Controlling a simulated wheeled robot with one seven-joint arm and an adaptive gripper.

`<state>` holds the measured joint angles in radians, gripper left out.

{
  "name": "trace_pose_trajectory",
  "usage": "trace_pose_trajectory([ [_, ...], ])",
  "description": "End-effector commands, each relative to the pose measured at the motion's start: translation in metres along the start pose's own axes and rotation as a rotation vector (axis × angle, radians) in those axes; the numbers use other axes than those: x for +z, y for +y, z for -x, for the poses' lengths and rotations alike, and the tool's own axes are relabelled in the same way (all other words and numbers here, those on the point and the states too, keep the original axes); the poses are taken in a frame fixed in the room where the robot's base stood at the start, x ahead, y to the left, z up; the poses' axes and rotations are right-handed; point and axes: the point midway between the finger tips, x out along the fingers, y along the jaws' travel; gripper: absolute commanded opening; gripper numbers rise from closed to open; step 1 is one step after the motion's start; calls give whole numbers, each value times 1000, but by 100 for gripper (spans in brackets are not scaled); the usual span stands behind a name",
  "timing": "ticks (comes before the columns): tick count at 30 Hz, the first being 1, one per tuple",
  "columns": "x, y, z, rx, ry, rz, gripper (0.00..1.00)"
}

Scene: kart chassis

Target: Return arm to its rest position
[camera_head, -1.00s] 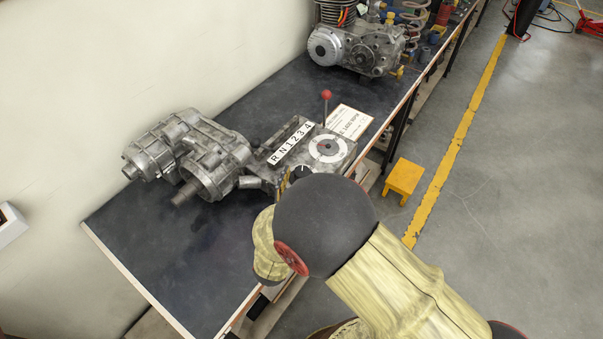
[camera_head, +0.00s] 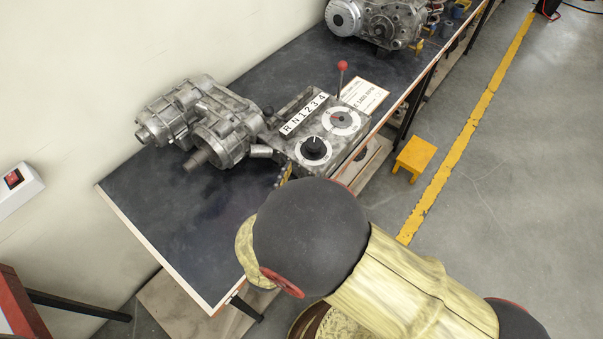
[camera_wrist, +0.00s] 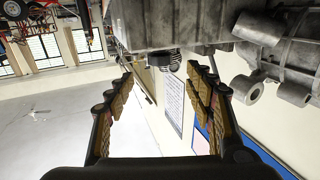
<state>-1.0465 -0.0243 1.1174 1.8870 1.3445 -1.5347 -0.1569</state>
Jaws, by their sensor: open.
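My arm (camera_head: 390,290) shows at the lower middle of the head view, its dark joint in front of the workbench's near edge. My gripper is hidden behind the arm there. In the wrist view my gripper (camera_wrist: 165,90) is open, its two fingers wide apart with nothing between them. The grey gearbox housing (camera_wrist: 180,22) lies beyond the fingertips in that view, with a dark round knob (camera_wrist: 161,58) on it. I see no contact between the fingers and the housing.
The dark workbench (camera_head: 165,215) carries a gearbox (camera_head: 205,122) with a red-ball lever (camera_head: 342,66) and dials. An engine (camera_head: 385,22) stands farther back. A yellow stool (camera_head: 414,158) is on the floor to the right. A switch box (camera_head: 14,186) is on the left wall.

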Motion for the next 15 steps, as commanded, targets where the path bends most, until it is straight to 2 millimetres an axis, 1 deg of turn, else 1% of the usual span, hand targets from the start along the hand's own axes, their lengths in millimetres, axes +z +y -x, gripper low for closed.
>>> trace_pose_trajectory([
  [8,0,0,0,0,-1,-1,54],
  [10,-2,-2,-4,-3,-15,-13,54],
  [13,-7,-12,-17,-25,-75,-60,54],
  [15,-14,-24,-32,-56,-146,-113,54],
])
